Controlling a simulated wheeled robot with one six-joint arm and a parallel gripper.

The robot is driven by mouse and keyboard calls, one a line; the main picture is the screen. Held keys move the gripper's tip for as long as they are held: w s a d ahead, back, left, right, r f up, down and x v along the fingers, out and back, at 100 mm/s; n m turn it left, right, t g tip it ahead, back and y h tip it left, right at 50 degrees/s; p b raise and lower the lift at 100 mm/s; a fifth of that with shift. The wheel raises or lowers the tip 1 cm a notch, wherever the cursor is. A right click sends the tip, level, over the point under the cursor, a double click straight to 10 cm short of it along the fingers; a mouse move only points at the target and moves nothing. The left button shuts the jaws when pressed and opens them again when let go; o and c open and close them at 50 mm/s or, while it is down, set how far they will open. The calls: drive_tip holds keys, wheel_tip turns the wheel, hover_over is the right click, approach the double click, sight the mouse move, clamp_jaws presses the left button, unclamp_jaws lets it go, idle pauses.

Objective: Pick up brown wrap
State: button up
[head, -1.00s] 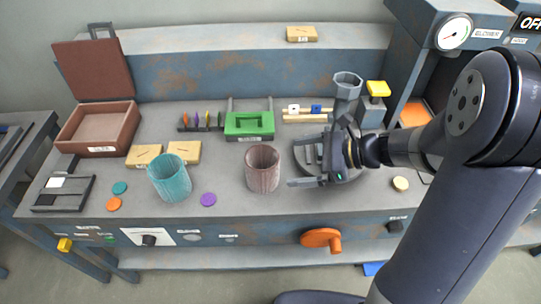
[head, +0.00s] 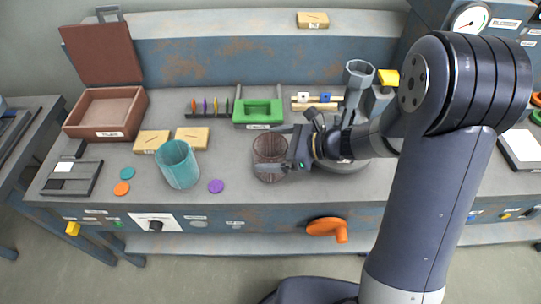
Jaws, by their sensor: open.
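The brown wrap (head: 268,150) is a ribbed, open-topped cylinder standing upright on the bench. My gripper (head: 270,150) comes in from the right, with its fingers pointing left. One finger shows across the front of the wrap and the other shows near its back rim. The jaws are open and appear to straddle the wrap. I cannot tell whether the fingers touch it. Part of the wrap's right side is hidden by my gripper.
A teal wrap (head: 178,165) stands to the left, with a purple disc (head: 216,186) between. A green block fixture (head: 258,113) sits behind. A grey post (head: 357,82) stands behind my wrist. An open brown case (head: 105,112) is at the left. An orange handle (head: 327,229) juts from the bench front.

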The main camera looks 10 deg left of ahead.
drive_tip(key=shift+a+f, duration=0.15)
drive_tip(key=shift+a, duration=0.2)
drive_tip(key=shift+c, duration=0.2)
drive_tip(key=c, duration=1)
drive_tip(key=shift+o, duration=0.2)
